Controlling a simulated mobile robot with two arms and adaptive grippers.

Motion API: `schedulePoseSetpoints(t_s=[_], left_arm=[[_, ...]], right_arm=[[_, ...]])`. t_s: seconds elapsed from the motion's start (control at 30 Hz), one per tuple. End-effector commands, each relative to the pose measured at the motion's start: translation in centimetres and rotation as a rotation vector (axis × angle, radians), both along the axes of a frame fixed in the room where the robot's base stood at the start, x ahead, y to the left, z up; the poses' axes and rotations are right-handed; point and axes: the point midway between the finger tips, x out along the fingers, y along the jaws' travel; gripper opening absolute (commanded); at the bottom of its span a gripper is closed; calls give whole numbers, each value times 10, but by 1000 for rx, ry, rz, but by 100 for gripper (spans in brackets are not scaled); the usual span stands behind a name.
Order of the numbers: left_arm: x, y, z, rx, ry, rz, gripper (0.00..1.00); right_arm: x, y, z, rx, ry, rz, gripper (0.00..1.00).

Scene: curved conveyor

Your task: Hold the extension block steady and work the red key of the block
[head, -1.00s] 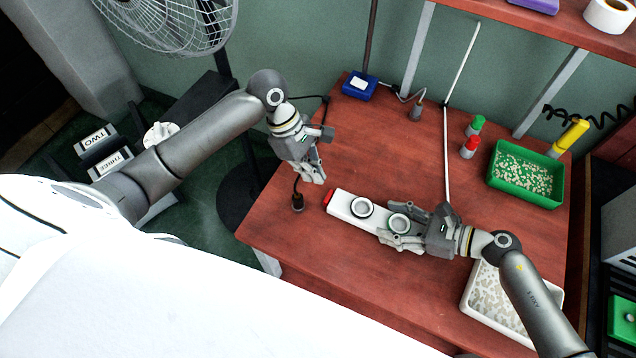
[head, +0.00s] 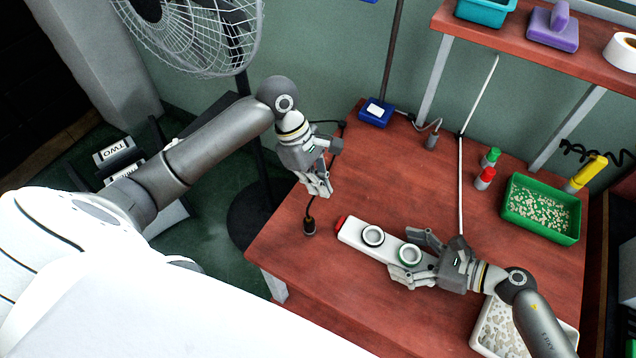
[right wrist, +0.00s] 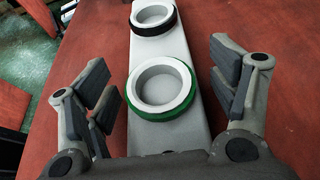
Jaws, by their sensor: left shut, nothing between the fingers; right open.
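The white extension block (head: 388,243) lies on the red-brown table, with two round sockets, one ringed black and one ringed green. Its red key (head: 341,222) is at the left end in the head view. My left gripper (head: 321,191) is shut and empty, above the table and apart from the block, up and left of the red key. My right gripper (head: 415,257) is open, with its fingers on either side of the block's right end. In the right wrist view the block (right wrist: 158,55) runs between the open fingers, with a gap on each side. The red key is not in that view.
A black plug (head: 309,226) on a cord stands near the table's left edge. A blue box (head: 375,112), a grey plug (head: 432,141), red (head: 485,178) and green-capped (head: 491,157) bottles and a green tray (head: 541,209) stand behind. A white tray (head: 487,336) is at front right.

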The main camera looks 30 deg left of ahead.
Motion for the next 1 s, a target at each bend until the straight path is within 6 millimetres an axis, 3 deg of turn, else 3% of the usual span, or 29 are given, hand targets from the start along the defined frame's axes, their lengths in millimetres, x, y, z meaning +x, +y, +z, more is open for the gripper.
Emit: schedulePoseSetpoints(t_s=[0.23, 0.7, 1.0], left_arm=[[0, 0, 0, 0, 0, 0, 0], [0, 0, 0, 0, 0, 0, 0], [0, 0, 0, 0, 0, 0, 0]], right_arm=[[1, -9, 4, 0, -1, -1, 80], [0, -93, 38, -2, 1, -1, 80], [0, -111, 46, 1, 0, 0, 80]])
